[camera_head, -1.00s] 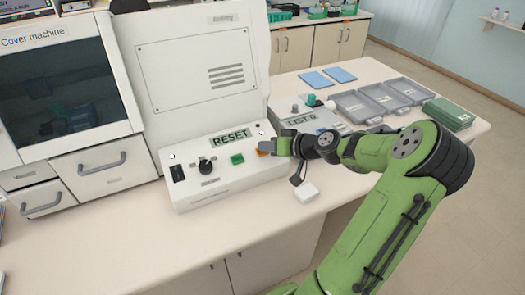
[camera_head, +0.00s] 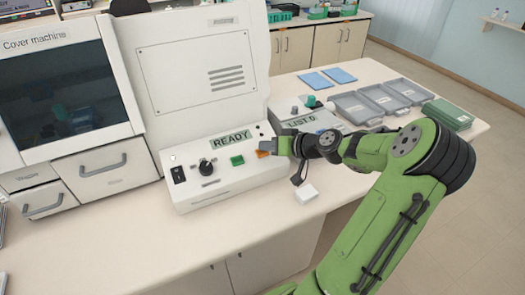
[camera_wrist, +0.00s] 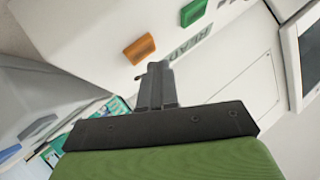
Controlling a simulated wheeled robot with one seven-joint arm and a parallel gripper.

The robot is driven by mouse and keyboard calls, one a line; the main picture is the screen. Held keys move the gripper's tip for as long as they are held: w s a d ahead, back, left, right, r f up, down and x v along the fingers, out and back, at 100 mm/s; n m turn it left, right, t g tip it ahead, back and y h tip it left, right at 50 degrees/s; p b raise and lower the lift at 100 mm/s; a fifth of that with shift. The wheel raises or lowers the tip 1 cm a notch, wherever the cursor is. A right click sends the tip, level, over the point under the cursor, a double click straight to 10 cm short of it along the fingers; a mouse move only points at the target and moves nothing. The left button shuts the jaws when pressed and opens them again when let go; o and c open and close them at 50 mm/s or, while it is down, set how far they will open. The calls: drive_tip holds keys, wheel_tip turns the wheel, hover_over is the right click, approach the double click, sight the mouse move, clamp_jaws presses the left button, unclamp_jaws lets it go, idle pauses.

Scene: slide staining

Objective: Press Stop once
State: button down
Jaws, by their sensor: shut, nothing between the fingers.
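The staining machine's white control panel (camera_head: 222,183) carries a display (camera_head: 230,141) reading READY, a black knob (camera_head: 206,167), a green button (camera_head: 237,160) and an orange button (camera_head: 263,153). No Stop label is legible. My gripper (camera_head: 277,147) is shut and empty, just right of the orange button and partly covering it. In the wrist view, my shut fingertips (camera_wrist: 156,68) are close to the orange button (camera_wrist: 139,49) but appear apart from it.
A dark rocker switch (camera_head: 178,174) sits at the panel's left. Right of the panel are a LIST 0 unit (camera_head: 310,120), grey trays (camera_head: 360,108) and a green box (camera_head: 447,114). The front-left counter is clear.

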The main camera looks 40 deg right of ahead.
drive_tip(key=r+p, duration=0.1)
drive_tip(key=s+r+p, duration=0.1)
drive_tip(key=r, duration=0.1)
drive_tip(key=r+p, duration=0.1)
drive_tip(key=shift+s+a+r+p, duration=0.25)
drive_tip(key=shift+s+r+p, duration=0.1)
idle(0.7)
